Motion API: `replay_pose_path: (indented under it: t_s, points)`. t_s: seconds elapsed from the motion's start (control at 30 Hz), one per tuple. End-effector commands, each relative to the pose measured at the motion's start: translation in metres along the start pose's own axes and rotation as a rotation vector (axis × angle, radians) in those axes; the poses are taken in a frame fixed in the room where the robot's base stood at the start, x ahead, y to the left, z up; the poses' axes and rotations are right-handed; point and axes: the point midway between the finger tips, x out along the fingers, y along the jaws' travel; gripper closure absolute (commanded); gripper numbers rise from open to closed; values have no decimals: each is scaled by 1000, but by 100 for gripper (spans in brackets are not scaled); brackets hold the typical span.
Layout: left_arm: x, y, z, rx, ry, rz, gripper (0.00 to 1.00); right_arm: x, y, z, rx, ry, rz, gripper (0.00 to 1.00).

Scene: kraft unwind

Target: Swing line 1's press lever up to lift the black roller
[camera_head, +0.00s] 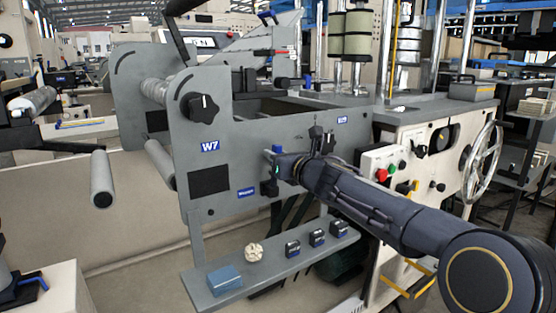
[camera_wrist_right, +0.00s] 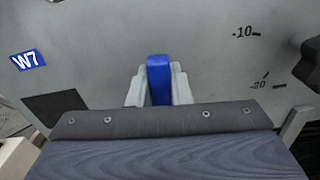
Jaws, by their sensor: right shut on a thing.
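My right gripper (camera_head: 277,165) is at the front of the grey side plate (camera_head: 225,135) marked W7, its arm coming in from the lower right. In the right wrist view its two pale fingers (camera_wrist_right: 158,92) are shut on a blue handle (camera_wrist_right: 158,72), which I take to be the press lever's grip. The handle stands about upright in that view. A bit of blue (camera_head: 277,148) shows at the fingertips in the head view. The rest of the lever is hidden by the gripper. I cannot make out the black roller for sure. My left gripper is not in view.
A black knob (camera_head: 203,107) is on the side plate's upper part. A grey shelf (camera_head: 205,299) below holds a blue box (camera_head: 225,280) and several small dark blocks. Right of my gripper are a button panel (camera_head: 376,160) and a handwheel (camera_head: 483,160).

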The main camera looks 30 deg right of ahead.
Motion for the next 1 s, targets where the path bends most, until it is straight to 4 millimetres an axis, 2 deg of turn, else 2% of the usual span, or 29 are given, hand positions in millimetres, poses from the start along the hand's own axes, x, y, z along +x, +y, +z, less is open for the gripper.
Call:
replay_pose_path:
  t_s: [0.47,0.5,0.67,1.0]
  points:
    - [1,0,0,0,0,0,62,0,2,-1,-22,3,4,100]
    - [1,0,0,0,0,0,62,0,2,-1,-22,3,4,80]
    - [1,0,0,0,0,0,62,0,2,-1,-19,2,3,60]
    - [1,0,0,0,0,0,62,-4,1,-1,-17,2,0,60]
